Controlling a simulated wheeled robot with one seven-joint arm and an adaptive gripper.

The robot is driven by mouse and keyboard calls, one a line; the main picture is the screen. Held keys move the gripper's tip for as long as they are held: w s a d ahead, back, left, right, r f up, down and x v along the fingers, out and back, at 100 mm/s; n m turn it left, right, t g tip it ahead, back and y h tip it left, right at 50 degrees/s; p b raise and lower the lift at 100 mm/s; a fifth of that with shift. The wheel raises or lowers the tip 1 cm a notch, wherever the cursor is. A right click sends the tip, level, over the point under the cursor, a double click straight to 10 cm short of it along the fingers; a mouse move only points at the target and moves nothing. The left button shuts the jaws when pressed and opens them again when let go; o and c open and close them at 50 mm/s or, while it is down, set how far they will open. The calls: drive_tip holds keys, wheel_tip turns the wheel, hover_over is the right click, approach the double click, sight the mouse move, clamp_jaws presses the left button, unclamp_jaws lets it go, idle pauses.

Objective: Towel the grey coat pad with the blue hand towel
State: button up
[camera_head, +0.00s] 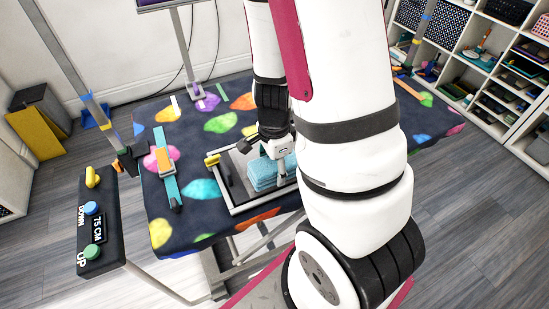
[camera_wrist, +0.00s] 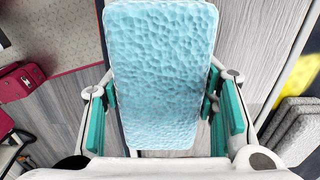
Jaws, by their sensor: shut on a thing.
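The blue hand towel (camera_wrist: 160,70) is a light blue, bumpy folded block in the middle of the wrist view. My gripper (camera_wrist: 160,103) is shut on it, with a green-padded finger at each side. In the head view the towel (camera_head: 264,174) shows at the tray (camera_head: 241,208), below my gripper (camera_head: 279,150). I cannot tell whether it touches the tray floor. Grey, rough-textured blocks (camera_wrist: 296,128) show at the right edge of the wrist view; I cannot tell whether they are the coat pad. My arm hides the right part of the tray and table.
The tray stands on a table with a dark, colour-spotted cover (camera_head: 205,230). A dark tool with a yellow end (camera_head: 213,160) is at the tray's left. A teal strip (camera_head: 170,180) lies further left. A button panel (camera_head: 97,225) stands at the left. Shelves (camera_head: 500,70) are at the right.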

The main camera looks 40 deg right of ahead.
drive_tip(key=shift+s+r+p, duration=0.2)
drive_tip(key=shift+s+p, duration=0.1)
drive_tip(key=shift+p, duration=0.2)
drive_tip(key=shift+s+a+p, duration=0.1)
drive_tip(key=shift+s+p, duration=0.3)
drive_tip(key=shift+p, duration=0.7)
drive_tip(key=shift+s+a+f+p, duration=0.2)
drive_tip(key=shift+s+p, duration=0.35)
drive_tip(key=shift+p, duration=0.6)
drive_tip(key=shift+w, duration=0.25)
drive_tip(key=shift+d, duration=0.2)
drive_tip(key=shift+s+d+b, duration=0.15)
drive_tip(key=shift+s+d, duration=0.15)
drive_tip(key=shift+d, duration=0.55)
drive_tip(key=shift+s+d+b, duration=0.1)
drive_tip(key=shift+s+d, duration=0.15)
drive_tip(key=shift+d, duration=0.55)
drive_tip(key=shift+s+d+b, duration=0.15)
drive_tip(key=shift+s+d, duration=0.15)
drive_tip(key=shift+d, duration=0.55)
drive_tip(key=shift+d, duration=0.1)
